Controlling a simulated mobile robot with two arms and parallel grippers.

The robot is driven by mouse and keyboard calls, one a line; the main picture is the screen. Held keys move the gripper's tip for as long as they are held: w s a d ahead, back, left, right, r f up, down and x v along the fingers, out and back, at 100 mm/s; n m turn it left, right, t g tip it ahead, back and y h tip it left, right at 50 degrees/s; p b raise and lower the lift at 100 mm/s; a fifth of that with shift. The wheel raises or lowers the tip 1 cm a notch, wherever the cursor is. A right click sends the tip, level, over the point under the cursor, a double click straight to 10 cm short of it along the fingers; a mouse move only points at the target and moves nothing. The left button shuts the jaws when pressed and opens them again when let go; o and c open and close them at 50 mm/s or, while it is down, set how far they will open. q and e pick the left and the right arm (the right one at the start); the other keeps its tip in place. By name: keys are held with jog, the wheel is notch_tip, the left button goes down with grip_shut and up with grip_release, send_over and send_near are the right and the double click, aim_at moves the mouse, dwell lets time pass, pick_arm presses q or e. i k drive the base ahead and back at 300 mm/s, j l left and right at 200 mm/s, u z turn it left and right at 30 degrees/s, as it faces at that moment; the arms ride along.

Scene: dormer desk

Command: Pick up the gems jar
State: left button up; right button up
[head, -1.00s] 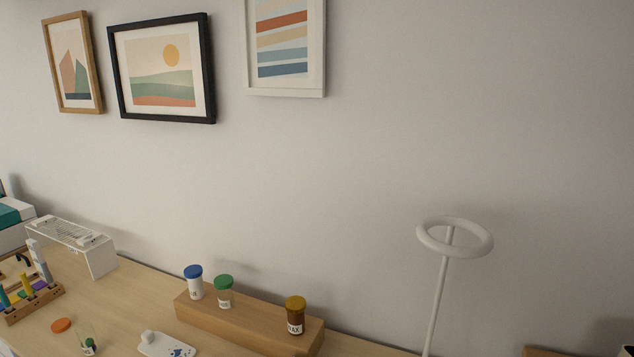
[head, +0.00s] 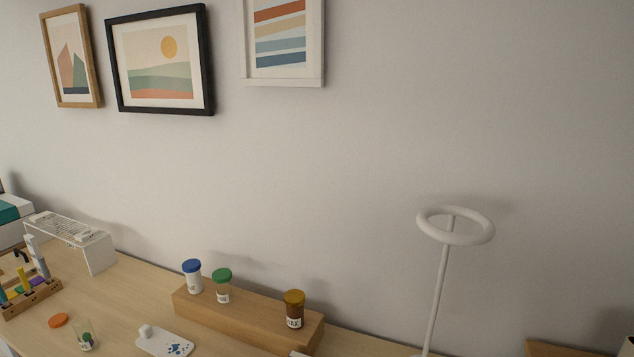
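Three lidded jars stand upright on a wooden riser in the head view: a blue-lidded jar with pale contents (head: 193,283), a green-lidded jar (head: 223,291) and an amber jar with a brown-yellow lid (head: 294,313). The amber jar's label seems to read "WAX"; the other labels are too small to read. A clear open jar (head: 86,338) with something green inside stands on the desk at lower left, an orange lid (head: 58,320) lying near it. I cannot tell which one is the gems jar. Neither gripper can be made out.
The riser (head: 250,322) stands near the wall. A white speckled tray (head: 168,344) lies in front of it. A ring lamp (head: 455,226) stands at right. A wooden tool rack (head: 30,300) and a white shelf stand (head: 98,255) are at left.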

aim_at(85, 333)
jog(key=u, duration=1.4)
